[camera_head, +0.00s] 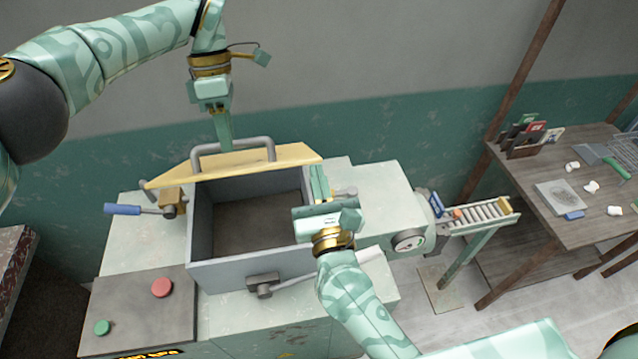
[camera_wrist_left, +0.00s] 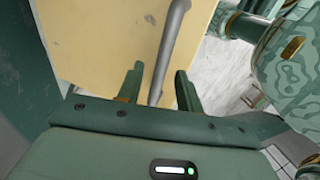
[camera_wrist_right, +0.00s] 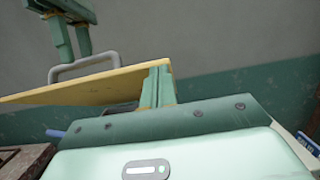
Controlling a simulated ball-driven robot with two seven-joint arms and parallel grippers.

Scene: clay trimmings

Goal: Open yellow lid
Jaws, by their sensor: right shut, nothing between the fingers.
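The yellow lid (camera_head: 290,156) is raised at the back of the grey box (camera_head: 230,273), with the box's dark inside showing. Its grey bar handle (camera_head: 255,141) stands on the lid's upper face. My left gripper (camera_head: 224,146) is at the handle from above. In the left wrist view its fingers (camera_wrist_left: 158,88) are apart, with the handle bar (camera_wrist_left: 168,55) between them and visible gaps. My right gripper (camera_head: 319,182) is shut and empty at the box's right side, near the lid's right end. In the right wrist view its closed fingers (camera_wrist_right: 158,86) overlap the lid's edge (camera_wrist_right: 95,84); contact cannot be told.
A blue-handled lever (camera_head: 122,209) sticks out left of the box. A panel with a red button (camera_head: 162,287) and a green button (camera_head: 102,327) lies in front left. A roller chute (camera_head: 480,214) and a wooden table (camera_head: 530,185) with tools stand at the right.

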